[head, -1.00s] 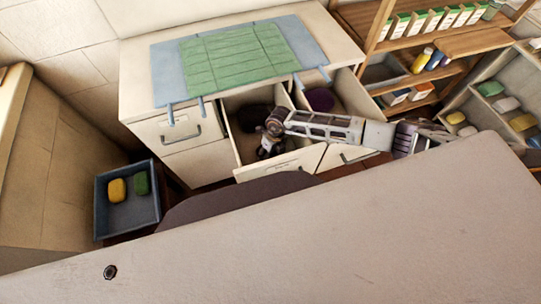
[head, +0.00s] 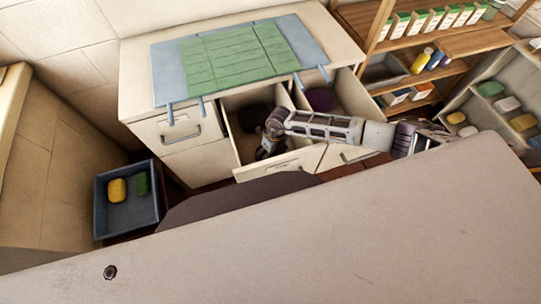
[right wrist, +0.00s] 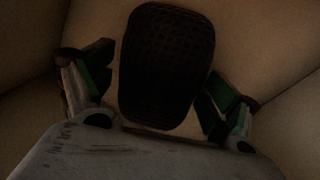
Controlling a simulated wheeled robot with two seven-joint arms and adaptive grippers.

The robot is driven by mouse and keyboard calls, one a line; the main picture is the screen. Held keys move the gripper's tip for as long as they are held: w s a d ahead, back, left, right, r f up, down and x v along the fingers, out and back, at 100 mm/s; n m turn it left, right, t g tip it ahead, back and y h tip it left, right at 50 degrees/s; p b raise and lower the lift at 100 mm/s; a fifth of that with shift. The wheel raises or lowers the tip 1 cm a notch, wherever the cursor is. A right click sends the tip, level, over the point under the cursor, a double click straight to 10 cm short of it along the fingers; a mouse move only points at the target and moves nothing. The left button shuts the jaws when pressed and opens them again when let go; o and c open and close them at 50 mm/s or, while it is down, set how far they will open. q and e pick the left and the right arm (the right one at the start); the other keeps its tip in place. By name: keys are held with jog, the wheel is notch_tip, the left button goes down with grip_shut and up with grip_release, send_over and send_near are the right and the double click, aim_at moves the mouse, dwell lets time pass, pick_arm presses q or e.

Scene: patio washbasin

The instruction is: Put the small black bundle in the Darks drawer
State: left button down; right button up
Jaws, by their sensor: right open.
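A small black bundle (right wrist: 167,65), rounded and woven-looking, lies on the pale floor of an open drawer in the right wrist view. In the head view it is a dark shape (head: 255,116) toward the back of the left open drawer (head: 240,160). My right gripper (head: 268,149) reaches down into that drawer. In the right wrist view its fingers (right wrist: 160,92) are open, one on each side of the bundle, with gaps visible. I cannot read any drawer label. My left gripper is not in view.
A second open drawer (head: 352,103) on the right holds a purple bundle (head: 320,99). A green mat (head: 235,55) lies on the cabinet top. A blue bin (head: 128,217) with yellow and green items stands at left. Shelves (head: 465,45) stand at right.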

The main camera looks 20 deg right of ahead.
jog(key=shift+r, duration=0.15)
jog(key=shift+d+r, duration=0.1)
jog(key=shift+r, duration=0.45)
notch_tip(320, 180, up, 11)
jog(key=d, duration=0.1)
jog(key=shift+w+d, duration=0.35)
jog(key=shift+w, duration=0.05)
jog(key=shift+f, duration=0.1)
